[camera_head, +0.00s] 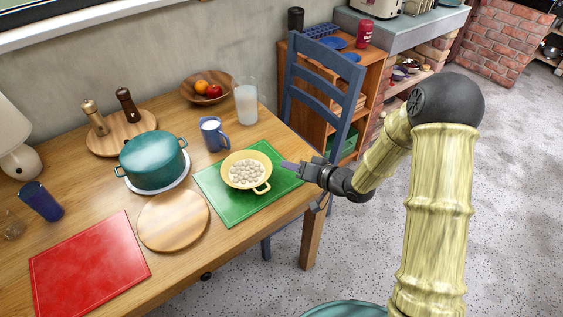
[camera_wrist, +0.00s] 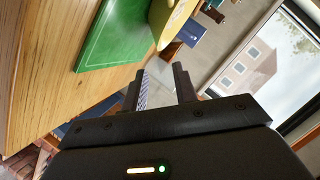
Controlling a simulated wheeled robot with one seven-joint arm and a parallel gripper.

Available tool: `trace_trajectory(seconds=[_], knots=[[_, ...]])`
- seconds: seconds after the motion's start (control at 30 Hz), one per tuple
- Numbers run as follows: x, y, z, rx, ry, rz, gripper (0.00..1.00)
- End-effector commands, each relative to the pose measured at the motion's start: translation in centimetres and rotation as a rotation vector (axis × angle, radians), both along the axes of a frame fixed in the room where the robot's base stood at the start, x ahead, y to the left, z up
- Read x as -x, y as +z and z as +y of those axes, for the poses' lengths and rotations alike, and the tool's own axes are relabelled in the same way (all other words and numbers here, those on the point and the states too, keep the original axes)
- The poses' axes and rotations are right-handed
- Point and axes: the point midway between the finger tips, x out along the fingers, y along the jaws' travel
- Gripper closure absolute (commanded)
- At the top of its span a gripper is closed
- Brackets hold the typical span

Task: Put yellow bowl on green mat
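The yellow bowl (camera_head: 259,186), full of pale round pieces, stands upright on the green mat (camera_head: 219,207) on the wooden table. Its small handle points toward the lower right. My gripper (camera_head: 290,166) is just to the right of the bowl, over the mat's right side, apart from the bowl. In the wrist view the two fingers of my gripper (camera_wrist: 158,88) are spread with nothing held between them. The green mat (camera_wrist: 107,38) and the yellow bowl (camera_wrist: 179,20) show beyond the fingers at the top of that view.
A teal pot (camera_head: 152,163), a round wooden board (camera_head: 172,220), a blue mug (camera_head: 213,134) and a glass of milk (camera_head: 246,103) stand close around the mat. A red mat (camera_head: 88,264) lies front left. A blue chair (camera_head: 323,75) stands at the table's right edge.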

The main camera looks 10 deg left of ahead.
Motion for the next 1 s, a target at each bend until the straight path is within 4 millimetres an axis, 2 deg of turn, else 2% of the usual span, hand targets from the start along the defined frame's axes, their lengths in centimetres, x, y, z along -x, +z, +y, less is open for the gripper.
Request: trace_trajectory(seconds=[0.17, 1.0], knots=[[0.7, 0.5, -1.3, -0.001, -0.001, 0.000, 0.71], [0.5, 0.6, -1.7, 0.022, -0.011, -0.006, 0.71]])
